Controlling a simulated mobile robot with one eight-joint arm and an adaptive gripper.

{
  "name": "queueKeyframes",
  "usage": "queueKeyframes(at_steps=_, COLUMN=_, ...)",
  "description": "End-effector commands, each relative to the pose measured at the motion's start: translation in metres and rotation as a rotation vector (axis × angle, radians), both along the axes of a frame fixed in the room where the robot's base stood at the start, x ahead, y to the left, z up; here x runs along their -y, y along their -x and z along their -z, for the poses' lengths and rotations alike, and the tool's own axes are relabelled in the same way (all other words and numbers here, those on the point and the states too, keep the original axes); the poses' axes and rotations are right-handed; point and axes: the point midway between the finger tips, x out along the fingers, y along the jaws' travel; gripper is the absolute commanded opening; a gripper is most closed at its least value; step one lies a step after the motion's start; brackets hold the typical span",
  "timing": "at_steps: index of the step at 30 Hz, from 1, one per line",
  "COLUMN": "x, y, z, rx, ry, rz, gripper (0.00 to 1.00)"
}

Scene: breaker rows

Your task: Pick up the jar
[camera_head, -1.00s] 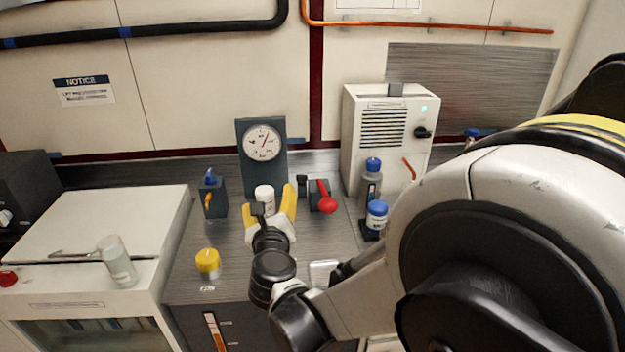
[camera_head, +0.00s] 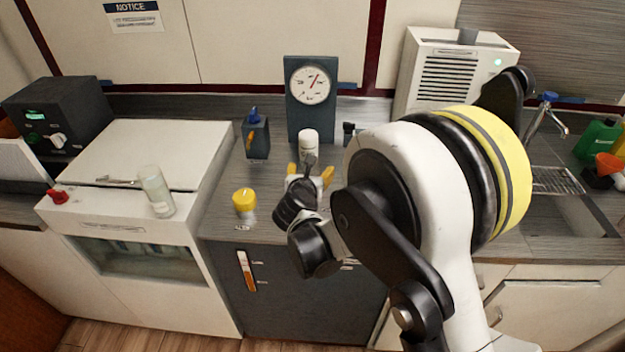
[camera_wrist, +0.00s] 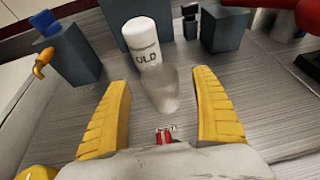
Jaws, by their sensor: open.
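A white cylindrical jar (camera_head: 308,143) with a white lid stands upright on the grey counter in front of the dial gauge. In the wrist view the jar (camera_wrist: 143,42) shows dark lettering like "OLD" and stands just beyond the fingertips. My gripper (camera_head: 310,172) has its two yellow fingers spread wide, on the near side of the jar. In the wrist view my gripper (camera_wrist: 160,82) is open, and a translucent grey shape (camera_wrist: 160,88) between the fingers overlaps the jar's foot; I cannot tell what it is. A yellow-lidded container (camera_head: 244,202) stands to the left on the counter.
The dial gauge (camera_head: 311,98) stands behind the jar. A dark box with a blue top (camera_head: 257,137) stands to its left. A clear glass (camera_head: 156,190) is on the white cabinet (camera_head: 145,150). My arm hides much of the counter to the right.

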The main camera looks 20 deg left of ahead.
Motion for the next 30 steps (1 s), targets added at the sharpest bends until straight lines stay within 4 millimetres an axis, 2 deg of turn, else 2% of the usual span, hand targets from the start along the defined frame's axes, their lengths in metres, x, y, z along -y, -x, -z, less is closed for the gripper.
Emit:
queueKeyframes(at_steps=1, x=-0.001, y=-0.008, z=0.007, rx=0.000, ry=0.000, rz=0.002, gripper=0.76)
queueKeyframes(at_steps=4, x=-0.003, y=-0.019, z=0.011, rx=0.001, ry=0.001, rz=0.001, gripper=0.76)
queueKeyframes(at_steps=11, x=-0.004, y=-0.021, z=0.009, rx=0.001, ry=0.002, rz=-0.001, gripper=0.74)
queueKeyframes(at_steps=15, x=-0.004, y=-0.021, z=0.009, rx=0.001, ry=0.002, rz=-0.001, gripper=0.31)
queueKeyframes(at_steps=16, x=-0.004, y=-0.021, z=0.009, rx=0.001, ry=0.002, rz=-0.001, gripper=0.22)
queueKeyframes(at_steps=17, x=-0.004, y=-0.021, z=0.009, rx=0.001, ry=0.002, rz=-0.001, gripper=0.18)
queueKeyframes(at_steps=26, x=-0.004, y=-0.021, z=0.008, rx=0.001, ry=0.002, rz=-0.001, gripper=0.18)
queueKeyframes(at_steps=30, x=-0.003, y=-0.021, z=-0.008, rx=0.001, ry=0.002, rz=-0.001, gripper=0.18)
